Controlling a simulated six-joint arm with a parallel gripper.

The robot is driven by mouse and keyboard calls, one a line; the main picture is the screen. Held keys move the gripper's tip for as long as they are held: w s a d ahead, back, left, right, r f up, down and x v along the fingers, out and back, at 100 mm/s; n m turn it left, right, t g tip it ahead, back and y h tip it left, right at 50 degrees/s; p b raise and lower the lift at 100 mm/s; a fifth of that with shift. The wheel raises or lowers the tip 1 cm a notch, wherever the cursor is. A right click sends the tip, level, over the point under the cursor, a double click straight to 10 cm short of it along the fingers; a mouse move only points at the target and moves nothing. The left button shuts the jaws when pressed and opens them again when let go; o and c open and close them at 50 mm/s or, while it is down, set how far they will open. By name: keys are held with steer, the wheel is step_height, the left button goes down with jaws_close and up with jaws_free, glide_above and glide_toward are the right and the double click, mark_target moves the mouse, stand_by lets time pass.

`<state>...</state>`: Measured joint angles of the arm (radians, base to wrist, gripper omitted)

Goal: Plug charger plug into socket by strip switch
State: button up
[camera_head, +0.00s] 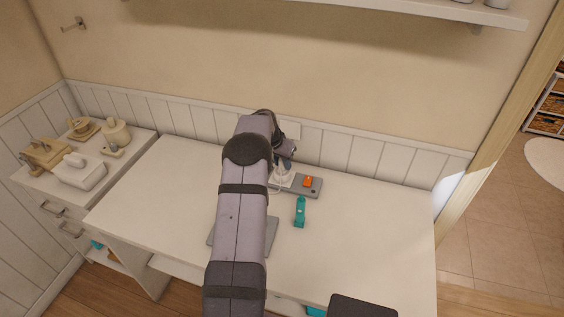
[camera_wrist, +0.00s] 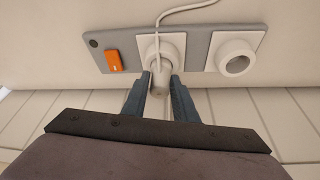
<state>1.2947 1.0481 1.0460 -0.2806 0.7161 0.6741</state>
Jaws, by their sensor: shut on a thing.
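A grey power strip (camera_head: 315,190) lies on the white desk beside the back wall. In the wrist view the strip (camera_wrist: 200,48) has an orange switch (camera_wrist: 115,61) at its left end. It has two white round sockets: one next to the switch (camera_wrist: 178,41) and an empty one (camera_wrist: 236,56) at the right. My gripper (camera_wrist: 162,84) is shut on the pale charger plug (camera_wrist: 160,78). The plug is in line with the socket by the switch and overlaps its opening; whether it is seated cannot be told. My arm partly hides the strip in the head view.
A white cable (camera_wrist: 185,9) runs up from the plug. A teal object (camera_head: 300,212) lies just in front of the strip. A grey flat piece (camera_head: 271,236) is partly under my arm. The desk's right side is clear. Wooden items stand on the left cabinet (camera_head: 130,150).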

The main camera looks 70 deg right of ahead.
steer(key=shift+f, duration=0.25)
steer(key=o, duration=1.2)
steer(key=shift+c, duration=0.2)
steer(key=shift+r, duration=0.1)
steer(key=b+v, duration=0.2)
steer(key=v, duration=0.5)
steer(key=shift+a+r, duration=0.1)
